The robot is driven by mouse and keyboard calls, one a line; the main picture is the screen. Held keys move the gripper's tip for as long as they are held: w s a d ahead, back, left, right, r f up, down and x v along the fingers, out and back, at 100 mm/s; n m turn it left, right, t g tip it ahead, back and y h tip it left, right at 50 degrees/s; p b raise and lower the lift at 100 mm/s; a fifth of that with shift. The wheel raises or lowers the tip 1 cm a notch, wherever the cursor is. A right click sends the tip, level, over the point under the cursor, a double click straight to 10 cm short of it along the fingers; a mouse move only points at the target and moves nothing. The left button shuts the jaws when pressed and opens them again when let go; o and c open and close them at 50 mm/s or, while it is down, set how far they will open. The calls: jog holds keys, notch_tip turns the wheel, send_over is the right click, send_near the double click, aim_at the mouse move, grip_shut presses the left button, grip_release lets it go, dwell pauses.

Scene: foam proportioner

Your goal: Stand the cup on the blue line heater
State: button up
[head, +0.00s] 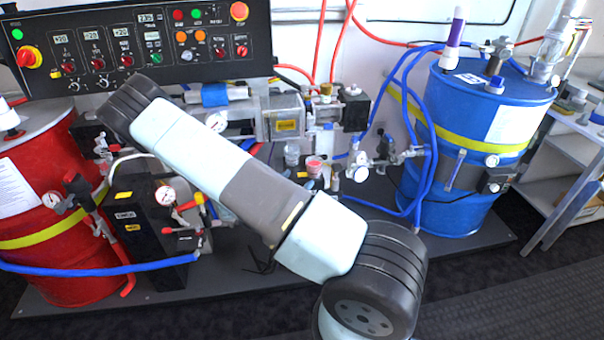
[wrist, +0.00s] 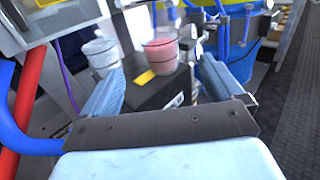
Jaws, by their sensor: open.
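The pink cup (head: 314,165) stands upright near the middle of the head view, among the fittings left of the blue drum. In the wrist view the pink cup (wrist: 161,56) stands on a black box (wrist: 170,92) with a yellow label. A pale, clear-looking cup (wrist: 101,56) is to its left, and it also shows in the head view (head: 292,155). My gripper (wrist: 165,88) is open, with a finger at each side of the view. Nothing is between the fingers; the pink cup is beyond them. My gripper is hidden in the head view. I cannot tell which unit is the blue line heater.
The blue drum (head: 470,150) with hoses stands at right, the red drum (head: 40,240) at left. A black gauge unit (head: 140,215) is beside the red drum. Pump machinery (head: 285,116) is behind the cups. A red hose and blue hose (wrist: 28,134) run along the wrist view's left.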

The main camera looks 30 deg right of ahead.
jog(key=s+r+m+g+y, duration=0.3)
jog(key=s+r+m+g, duration=0.25)
jog(key=r+m, duration=0.4)
jog(key=s+r+m+g+y, duration=0.3)
jog(key=s+r+m+g, duration=0.3)
jog(key=r, duration=0.6)
jog(key=s+a+r+m+t+y, duration=0.4)
jog(key=s+r, duration=0.4)
jog(key=r, duration=0.2)
jog(key=s+a+r+m+t+y, duration=0.4)
jog(key=s+a+r+y, duration=0.1)
jog(key=s+r, duration=0.4)
jog(key=shift+a+r+y, duration=0.4)
jog(key=shift+a+r, duration=0.4)
